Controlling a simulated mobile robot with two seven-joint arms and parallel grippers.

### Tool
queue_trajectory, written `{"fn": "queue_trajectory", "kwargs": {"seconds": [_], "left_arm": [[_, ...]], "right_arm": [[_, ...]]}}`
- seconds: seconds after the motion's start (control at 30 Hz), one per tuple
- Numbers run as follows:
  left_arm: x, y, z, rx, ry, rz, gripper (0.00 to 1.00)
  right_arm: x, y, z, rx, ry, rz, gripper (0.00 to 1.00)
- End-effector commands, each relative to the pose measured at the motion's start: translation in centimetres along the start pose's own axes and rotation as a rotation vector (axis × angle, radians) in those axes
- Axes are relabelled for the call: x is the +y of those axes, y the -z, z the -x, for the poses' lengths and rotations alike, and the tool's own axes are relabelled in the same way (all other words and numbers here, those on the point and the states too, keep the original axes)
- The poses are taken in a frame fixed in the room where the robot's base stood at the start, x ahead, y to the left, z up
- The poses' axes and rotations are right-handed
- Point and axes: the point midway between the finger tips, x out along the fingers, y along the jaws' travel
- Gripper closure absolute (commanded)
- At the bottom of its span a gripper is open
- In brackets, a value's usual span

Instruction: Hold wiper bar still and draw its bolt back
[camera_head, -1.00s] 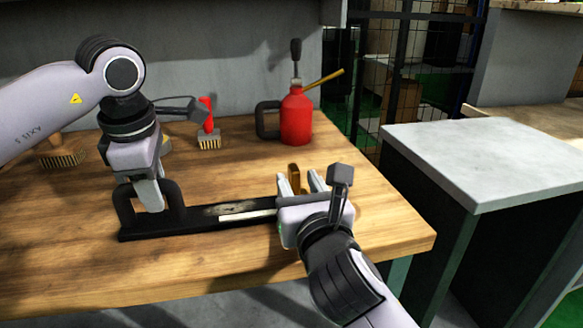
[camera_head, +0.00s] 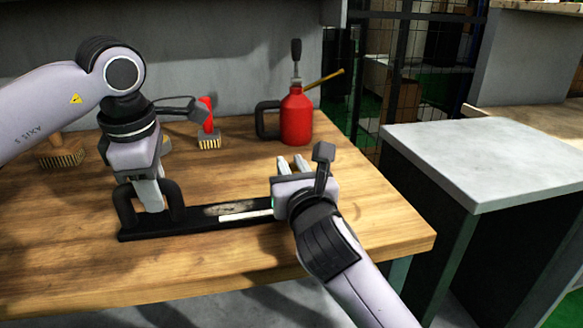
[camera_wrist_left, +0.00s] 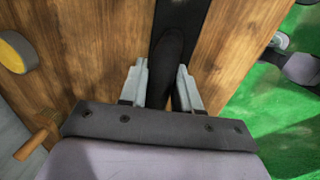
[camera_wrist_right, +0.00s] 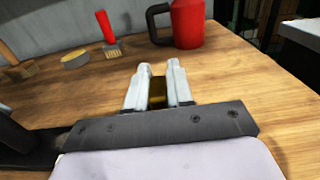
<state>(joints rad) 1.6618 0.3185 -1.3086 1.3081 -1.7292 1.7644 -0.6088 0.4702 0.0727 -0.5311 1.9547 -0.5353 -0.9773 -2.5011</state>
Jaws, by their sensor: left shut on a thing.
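The wiper bar (camera_head: 195,226) is a long black bar lying on the bench, with a looped black handle at its left end. My left gripper (camera_head: 152,207) is shut on that handle, and the dark grip (camera_wrist_left: 172,62) runs between its fingers in the left wrist view. A pale rod (camera_head: 246,216), apparently the bolt, lies along the bar's right part. My right gripper (camera_head: 292,164) is over the bar's right end. A brass piece (camera_wrist_right: 157,92) sits between its close fingers in the right wrist view; whether they press on it is unclear. The bar's right end is hidden.
A red oil can (camera_head: 296,117) with a black handle stands behind my right gripper. A red-handled brush (camera_head: 208,138) and another brush (camera_head: 61,152) stand at the back. The bench's right front is clear. A grey-topped cabinet (camera_head: 480,150) stands to the right.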

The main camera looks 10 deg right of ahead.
Motion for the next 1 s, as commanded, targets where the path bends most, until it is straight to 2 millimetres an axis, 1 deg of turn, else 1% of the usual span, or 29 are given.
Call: {"fn": "queue_trajectory", "kwargs": {"seconds": [0.1, 0.17, 0.4, 0.5, 0.8, 0.83, 0.9, 1.0], "left_arm": [[0.0, 0.0, 0.0, 0.0, 0.0, 0.0, 1.0], [0.0, 0.0, 0.0, 0.0, 0.0, 0.0, 1.0], [0.0, -0.1, 0.0, 0.0, -0.001, 0.0, 1.0], [0.0, -0.1, 0.0, -0.001, -0.001, -0.001, 1.0], [-0.1, -0.2, 0.0, -0.003, -0.001, -0.003, 1.0], [-0.1, -0.2, 0.0, -0.003, -0.001, -0.003, 1.0], [-0.1, -0.2, 0.0, -0.004, -0.001, -0.003, 1.0], [0.0, -0.2, 0.0, -0.004, -0.001, -0.002, 1.0]], "right_arm": [[0.1, 0.0, 0.0, 0.0, 0.0, 0.0, 1.0], [0.6, 0.0, 0.0, 0.001, -0.002, 0.001, 1.0], [4.4, 0.0, 0.0, 0.001, -0.004, 0.002, 1.0], [5.3, 0.1, 0.0, 0.001, -0.005, 0.001, 1.0], [5.7, 0.1, 0.1, 0.001, -0.007, -0.001, 1.0], [5.7, 0.1, 0.1, 0.001, -0.007, -0.001, 0.76], [5.7, 0.1, 0.1, 0.001, -0.008, -0.001, 0.57], [5.6, 0.1, 0.1, 0.001, -0.005, -0.001, 0.57]]}}
